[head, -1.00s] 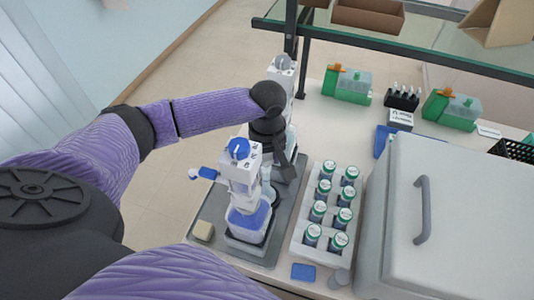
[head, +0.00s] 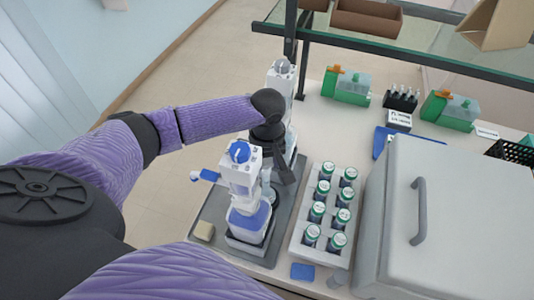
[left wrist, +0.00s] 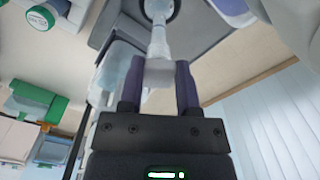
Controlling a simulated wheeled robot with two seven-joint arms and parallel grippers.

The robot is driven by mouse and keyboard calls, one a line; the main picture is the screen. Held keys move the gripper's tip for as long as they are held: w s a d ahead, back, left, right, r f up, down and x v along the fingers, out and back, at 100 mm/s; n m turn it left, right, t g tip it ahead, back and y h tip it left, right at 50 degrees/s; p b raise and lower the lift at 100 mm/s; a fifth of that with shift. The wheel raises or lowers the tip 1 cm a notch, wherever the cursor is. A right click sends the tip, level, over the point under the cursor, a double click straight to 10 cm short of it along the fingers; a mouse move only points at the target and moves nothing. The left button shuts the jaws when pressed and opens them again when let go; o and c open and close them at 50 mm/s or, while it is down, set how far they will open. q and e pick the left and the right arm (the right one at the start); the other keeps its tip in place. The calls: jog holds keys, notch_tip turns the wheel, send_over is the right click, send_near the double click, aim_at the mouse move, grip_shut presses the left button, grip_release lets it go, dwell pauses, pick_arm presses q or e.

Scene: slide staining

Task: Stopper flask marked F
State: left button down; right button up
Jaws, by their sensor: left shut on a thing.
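My left gripper (head: 279,178) is over the grey tray (head: 209,213), between the near dispenser and the far one. In the left wrist view its fingers (left wrist: 159,82) are shut on a pale, whitish stopper-like piece (left wrist: 159,71). A narrow pale neck (left wrist: 158,42) runs on from this piece toward a round dark-edged shape at the top edge. I cannot tell whether the piece is seated in that neck. No letter F is legible on any flask. My right gripper is not in view.
The near white-and-blue dispenser (head: 240,175) and the far one (head: 281,78) stand close to my gripper. A white rack (head: 327,212) holds several green-capped bottles. A large grey box (head: 460,215) is on the right.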

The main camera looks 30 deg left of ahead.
pick_arm(q)
jog(key=shift+f+p, duration=0.25)
jog(key=shift+p, duration=0.05)
dwell(0.5)
grip_release()
dwell(0.5)
jog(key=shift+r+p, duration=0.75)
jog(key=shift+p, duration=0.2)
notch_tip(320, 180, up, 5)
jog(key=p, duration=0.6)
jog(key=shift+f, duration=0.2)
